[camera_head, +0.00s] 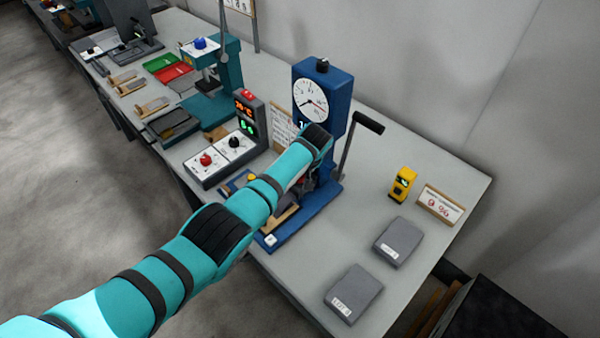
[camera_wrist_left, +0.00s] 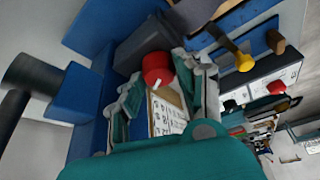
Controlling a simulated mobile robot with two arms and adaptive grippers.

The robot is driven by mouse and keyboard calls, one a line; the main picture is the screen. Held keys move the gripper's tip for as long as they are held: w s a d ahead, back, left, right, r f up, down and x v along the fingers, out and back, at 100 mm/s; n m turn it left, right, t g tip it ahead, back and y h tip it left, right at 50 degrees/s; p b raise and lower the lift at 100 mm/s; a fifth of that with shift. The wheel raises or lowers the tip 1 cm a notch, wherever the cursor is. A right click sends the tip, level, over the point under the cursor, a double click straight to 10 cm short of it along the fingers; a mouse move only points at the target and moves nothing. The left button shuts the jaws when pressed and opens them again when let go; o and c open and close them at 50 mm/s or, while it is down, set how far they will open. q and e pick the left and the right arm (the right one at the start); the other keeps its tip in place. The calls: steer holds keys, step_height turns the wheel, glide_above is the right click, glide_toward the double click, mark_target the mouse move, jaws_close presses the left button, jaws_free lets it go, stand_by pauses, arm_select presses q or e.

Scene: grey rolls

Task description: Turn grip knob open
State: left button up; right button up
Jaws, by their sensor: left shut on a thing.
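The grip knob (camera_wrist_left: 157,68) is red and round with a white pointer mark, and sits on a dark grey block in the left wrist view. It is on the blue test machine (camera_head: 323,92) with a round white dial, which stands on the bench in the head view. My left gripper (camera_wrist_left: 162,70) has its teal and grey fingers on either side of the red knob and is shut on it. In the head view my teal left arm covers the lower part of the machine, and the knob is hidden behind it. My right gripper is not in view.
A black-handled lever (camera_head: 368,122) stands right of the dial. A control box (camera_head: 226,147) with red and black knobs is to the left.

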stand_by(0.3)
arm_select(q)
steer(key=o, duration=1.1)
steer(key=shift+o, duration=0.2)
steer(key=shift+s+d+r, duration=0.15)
steer(key=shift+r, duration=0.4)
steer(key=v, duration=1.1)
